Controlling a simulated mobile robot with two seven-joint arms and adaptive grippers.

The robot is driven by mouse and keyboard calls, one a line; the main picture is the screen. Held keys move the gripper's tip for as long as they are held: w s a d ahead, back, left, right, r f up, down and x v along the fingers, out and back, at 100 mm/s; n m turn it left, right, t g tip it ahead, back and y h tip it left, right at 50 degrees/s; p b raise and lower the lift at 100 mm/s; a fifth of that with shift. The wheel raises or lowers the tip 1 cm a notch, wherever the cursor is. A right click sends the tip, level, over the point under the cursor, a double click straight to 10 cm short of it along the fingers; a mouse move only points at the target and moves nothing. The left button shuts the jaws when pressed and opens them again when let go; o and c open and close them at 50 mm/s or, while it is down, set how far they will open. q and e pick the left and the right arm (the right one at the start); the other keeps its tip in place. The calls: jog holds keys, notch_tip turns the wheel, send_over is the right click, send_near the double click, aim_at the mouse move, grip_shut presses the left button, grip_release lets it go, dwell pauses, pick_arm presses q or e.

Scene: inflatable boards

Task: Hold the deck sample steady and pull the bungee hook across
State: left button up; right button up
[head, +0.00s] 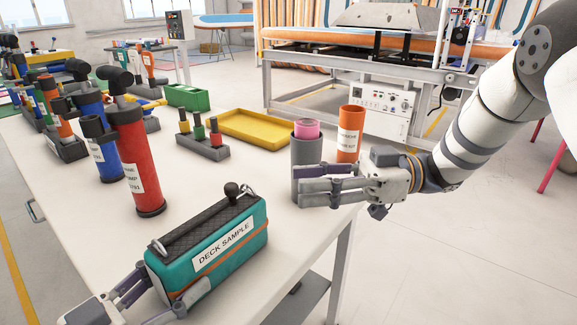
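The deck sample (216,258) is a teal block with a dark textured top and a white label, lying near the table's front edge. A dark strip with a metal hook (157,246) at its left end runs along the top. A black ball knob (232,190) and a metal ring (248,191) are at the far end.
The grey cup (304,151) holds a pink roll; an orange cylinder (350,127) stands behind it. A red pump (137,165) and blue cylinders stand left. A small rack (203,152), yellow tray (264,143) and green bin (187,97) are further back. Bare table (270,275) lies right of the sample.

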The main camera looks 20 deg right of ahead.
pick_arm(q)
jog(key=o, duration=0.3)
jog(key=shift+o, duration=0.2)
